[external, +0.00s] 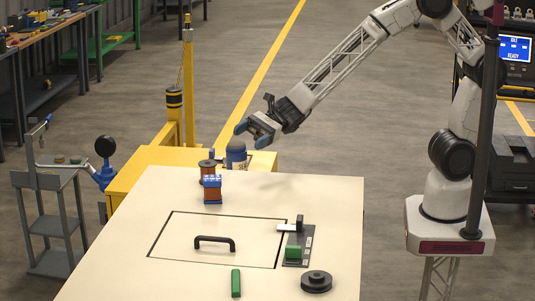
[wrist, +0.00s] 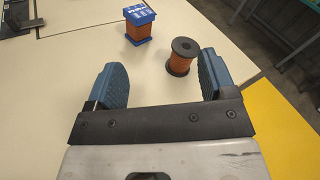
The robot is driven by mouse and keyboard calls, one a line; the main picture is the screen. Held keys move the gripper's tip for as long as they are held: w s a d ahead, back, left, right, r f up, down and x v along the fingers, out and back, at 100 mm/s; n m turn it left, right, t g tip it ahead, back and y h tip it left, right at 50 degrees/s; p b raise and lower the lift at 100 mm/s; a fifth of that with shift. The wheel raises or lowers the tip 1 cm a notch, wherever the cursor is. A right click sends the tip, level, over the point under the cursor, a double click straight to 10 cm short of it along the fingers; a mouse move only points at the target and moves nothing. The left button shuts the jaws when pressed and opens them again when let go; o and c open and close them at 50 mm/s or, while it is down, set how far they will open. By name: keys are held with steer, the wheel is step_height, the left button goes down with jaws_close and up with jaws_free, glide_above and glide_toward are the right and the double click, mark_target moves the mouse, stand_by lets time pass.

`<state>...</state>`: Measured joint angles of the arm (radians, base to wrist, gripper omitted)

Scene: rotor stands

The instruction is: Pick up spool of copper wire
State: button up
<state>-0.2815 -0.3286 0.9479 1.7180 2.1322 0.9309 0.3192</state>
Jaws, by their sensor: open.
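The spool of copper wire (external: 207,170) stands upright near the far edge of the cream table, with dark flanges. In the wrist view the spool (wrist: 180,63) is ahead of the fingers, right of centre, nearer the right finger. My gripper (external: 254,131) is open and empty, above and to the right of the spool in the external view. In the wrist view, the gap between the fingers (wrist: 164,78) is clear, and the spool lies beyond it. A blue-capped copper-coloured block (external: 212,190) partly covers the spool's lower part in the external view.
The blue-capped block (wrist: 139,27) stands close to the spool. A blue-grey domed object (external: 236,150) is below my gripper at the table's far edge. A black handle (external: 214,240), a green bar (external: 236,283) and a dark disc (external: 316,281) are nearer the front.

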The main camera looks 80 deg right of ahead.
mark_target(208, 163)
steer(key=w+f+m+t, duration=0.1)
steer(key=f+m, duration=0.1)
steer(key=w+a+f+m+t, duration=0.1)
steer(key=w+f, duration=0.1)
steer(key=w+a+f+m+t+h, duration=0.1)
steer(key=w+f+m, duration=0.1)
steer(key=shift+w+m, duration=0.15)
steer(key=shift+m, duration=0.15)
steer(key=shift+w+a+f+m+t, duration=0.1)
steer(key=shift+w+f+m+t, duration=0.3)
steer(key=shift+f+m+t, duration=0.15)
steer(key=shift+x, duration=1.3)
steer(key=shift+x, duration=2.6)
